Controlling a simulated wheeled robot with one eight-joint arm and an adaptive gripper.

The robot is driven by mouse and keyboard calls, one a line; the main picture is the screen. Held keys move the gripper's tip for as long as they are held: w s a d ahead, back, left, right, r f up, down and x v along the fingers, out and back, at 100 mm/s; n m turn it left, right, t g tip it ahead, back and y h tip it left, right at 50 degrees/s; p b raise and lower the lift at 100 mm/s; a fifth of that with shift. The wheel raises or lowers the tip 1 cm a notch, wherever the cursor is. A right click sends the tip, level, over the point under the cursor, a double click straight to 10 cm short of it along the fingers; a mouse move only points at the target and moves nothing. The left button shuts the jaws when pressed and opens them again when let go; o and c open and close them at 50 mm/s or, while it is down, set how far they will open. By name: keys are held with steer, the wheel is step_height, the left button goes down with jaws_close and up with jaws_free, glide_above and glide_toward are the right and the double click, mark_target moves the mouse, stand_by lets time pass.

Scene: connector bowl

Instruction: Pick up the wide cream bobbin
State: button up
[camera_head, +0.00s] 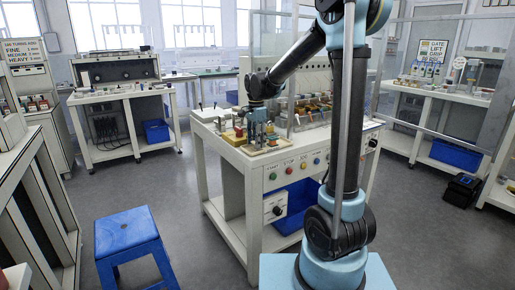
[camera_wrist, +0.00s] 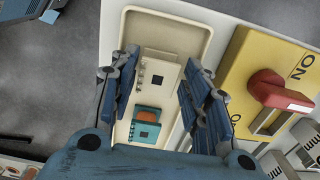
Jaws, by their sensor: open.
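In the wrist view the wide cream bobbin (camera_wrist: 168,68) lies in a cream tray (camera_wrist: 165,12). It is a pale block with a dark square hole and small pins along its left side. My gripper (camera_wrist: 159,82) is open, with one blue finger on each side of the bobbin and nothing held. Whether a finger touches it I cannot tell. A teal bobbin (camera_wrist: 145,130) with an orange winding lies just nearer, also between the fingers. In the head view my gripper (camera_head: 258,132) is low over the bench's left end; the bobbin cannot be made out there.
A yellow switch box (camera_wrist: 245,75) with a red handle (camera_wrist: 280,92) stands close right of the tray. The white bench (camera_head: 240,165) carries several small parts behind the gripper. A blue stool (camera_head: 127,232) stands on the floor at the left.

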steer(key=shift+f, duration=0.75)
steer(key=c, duration=0.8)
